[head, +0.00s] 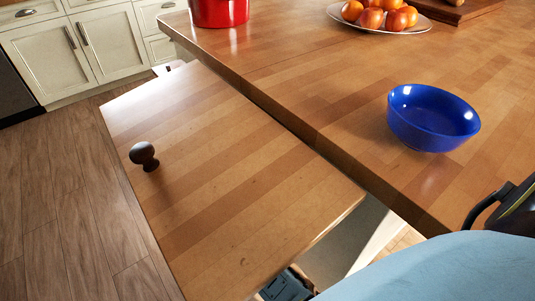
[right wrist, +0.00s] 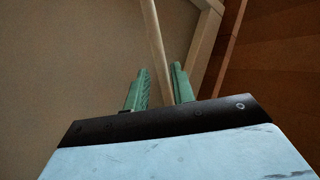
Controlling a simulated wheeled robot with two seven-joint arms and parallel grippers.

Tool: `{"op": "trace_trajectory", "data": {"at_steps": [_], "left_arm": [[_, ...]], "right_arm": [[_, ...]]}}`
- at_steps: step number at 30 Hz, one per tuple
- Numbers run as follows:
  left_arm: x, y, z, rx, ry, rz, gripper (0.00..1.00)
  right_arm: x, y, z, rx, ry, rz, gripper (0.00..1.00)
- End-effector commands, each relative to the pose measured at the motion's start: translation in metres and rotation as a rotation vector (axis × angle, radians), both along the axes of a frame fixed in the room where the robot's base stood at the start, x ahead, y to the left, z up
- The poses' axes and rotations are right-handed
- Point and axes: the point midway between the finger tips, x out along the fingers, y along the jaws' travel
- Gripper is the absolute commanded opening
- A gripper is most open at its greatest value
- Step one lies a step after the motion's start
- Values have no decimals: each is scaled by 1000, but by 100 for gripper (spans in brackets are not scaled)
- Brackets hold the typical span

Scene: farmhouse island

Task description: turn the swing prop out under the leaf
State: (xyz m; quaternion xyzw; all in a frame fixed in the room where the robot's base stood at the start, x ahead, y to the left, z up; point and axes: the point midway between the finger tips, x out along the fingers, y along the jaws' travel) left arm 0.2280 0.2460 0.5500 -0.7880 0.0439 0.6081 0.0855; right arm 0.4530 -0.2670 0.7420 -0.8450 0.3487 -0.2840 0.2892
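The leaf (head: 215,165) is a striped wooden board with a dark round knob (head: 144,155), in the head view. It lies along the island's edge and looks slightly lower than the top. In the right wrist view a slim pale bar (right wrist: 154,40), which looks like the swing prop, runs down between the green fingers of my right gripper (right wrist: 160,88). The fingers are apart, with a gap on the bar's left; I cannot tell whether the right finger touches it. The leaf hides most of the space below in the head view. My left gripper is in no view.
The island top (head: 330,85) holds a blue bowl (head: 432,118), a plate of fruit (head: 380,17) and a red pot (head: 218,10). A paler wooden frame piece (right wrist: 205,50) stands right of the bar in the right wrist view. The floor (head: 60,205) left of the leaf is clear.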

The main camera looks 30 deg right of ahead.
Motion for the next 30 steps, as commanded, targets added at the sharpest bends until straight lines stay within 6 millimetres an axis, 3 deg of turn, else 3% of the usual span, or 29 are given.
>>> {"op": "trace_trajectory", "data": {"at_steps": [6, 17, 23, 30], "left_arm": [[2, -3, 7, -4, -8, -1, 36], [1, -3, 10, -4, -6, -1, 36], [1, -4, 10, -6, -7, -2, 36], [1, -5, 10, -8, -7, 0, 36]], "right_arm": [[16, -20, 7, -1, -1, 1, 25], [19, -24, 9, 0, 0, 1, 25], [19, -24, 9, 0, 0, 1, 2], [19, -24, 9, 0, 1, 2, 0]]}}
